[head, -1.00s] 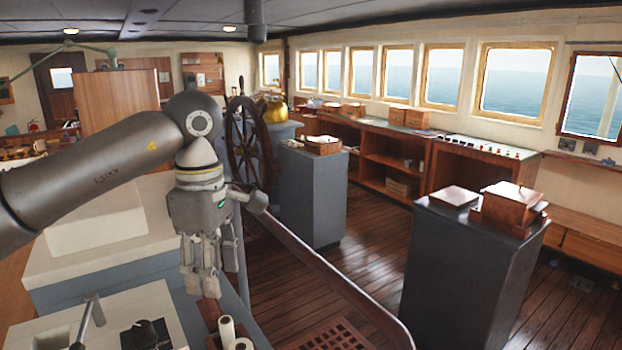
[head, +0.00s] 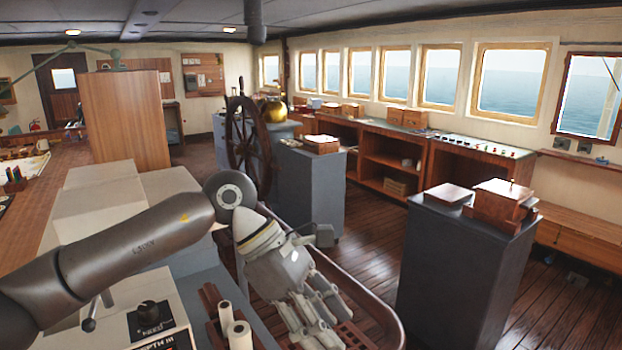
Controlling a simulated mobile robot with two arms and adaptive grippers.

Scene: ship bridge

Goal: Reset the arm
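My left arm comes in from the left in the head view, low over the white and grey console. My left gripper (head: 318,325) hangs at its end, pointing down and to the right, over the curved rail and the floor grating. Its fingers are close to the lower edge of the picture. I see nothing held between them, but I cannot tell how far apart they are. My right arm and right gripper do not show.
A white console (head: 135,300) with a lever and rolled papers (head: 225,315) lies below the arm. A curved rail (head: 350,280) runs beside the gripper. The ship's wheel (head: 247,140) stands behind. A dark pedestal (head: 460,265) stands at right; wooden floor between is clear.

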